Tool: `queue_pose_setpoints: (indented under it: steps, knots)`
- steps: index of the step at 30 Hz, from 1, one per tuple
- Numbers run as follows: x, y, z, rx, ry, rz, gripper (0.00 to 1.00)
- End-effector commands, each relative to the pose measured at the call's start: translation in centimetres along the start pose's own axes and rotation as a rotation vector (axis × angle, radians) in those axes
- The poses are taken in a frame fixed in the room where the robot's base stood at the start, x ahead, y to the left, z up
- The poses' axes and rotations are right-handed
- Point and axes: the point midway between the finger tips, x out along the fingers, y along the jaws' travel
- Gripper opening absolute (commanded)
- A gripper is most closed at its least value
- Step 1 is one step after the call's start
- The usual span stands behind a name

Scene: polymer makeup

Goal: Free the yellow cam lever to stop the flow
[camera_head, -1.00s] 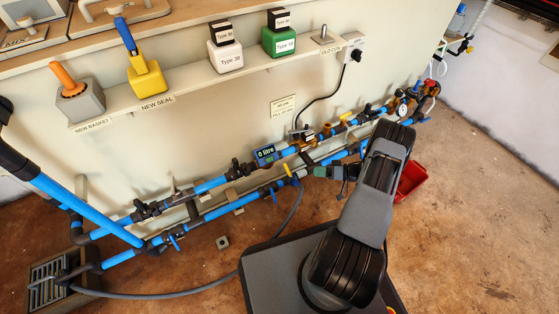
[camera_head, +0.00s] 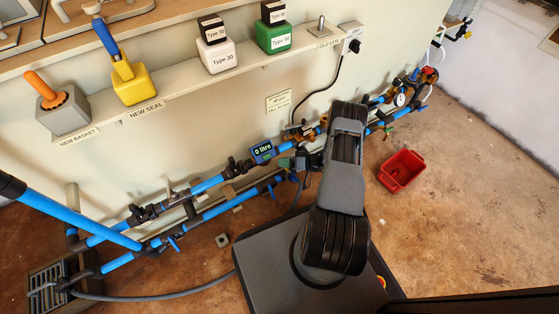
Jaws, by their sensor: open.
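My gripper (camera_head: 287,163) is low at the pipes along the wall, just right of and below the blue meter reading "0 litre" (camera_head: 262,152). It is small and dark in this view. Its fingertips are hard to make out against the pipe fittings, and I cannot tell whether it touches any of them. The yellow cam lever does not show clearly now; the gripper and my arm cover that stretch of pipe. A brass fitting (camera_head: 300,131) shows above the gripper on the upper pipe.
Two blue pipe runs (camera_head: 208,185) follow the wall. A red bin (camera_head: 401,171) stands on the floor to the right. The shelf (camera_head: 180,98) holds an orange-handled basket tool (camera_head: 62,104), a yellow seal tool (camera_head: 130,82) and labelled blocks.

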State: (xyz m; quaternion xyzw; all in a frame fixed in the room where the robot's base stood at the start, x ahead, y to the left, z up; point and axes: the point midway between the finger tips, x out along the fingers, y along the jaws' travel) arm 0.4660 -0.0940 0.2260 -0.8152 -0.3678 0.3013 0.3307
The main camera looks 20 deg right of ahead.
Motion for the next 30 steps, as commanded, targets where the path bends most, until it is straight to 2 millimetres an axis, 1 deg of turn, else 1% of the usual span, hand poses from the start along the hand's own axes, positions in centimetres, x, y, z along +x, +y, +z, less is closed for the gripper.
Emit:
queue_pose_setpoints:
  steps: [4, 14, 27, 30]
  knots:
    - [0.38, -0.03, 0.16, 0.002, 0.002, 0.002, 0.42]
    - [0.44, 0.00, 0.18, 0.002, 0.004, 0.004, 0.41]
    - [0.36, 0.03, 0.15, 0.002, 0.005, 0.005, 0.00]
    - [0.34, 0.04, 0.15, 0.002, 0.006, 0.005, 0.00]
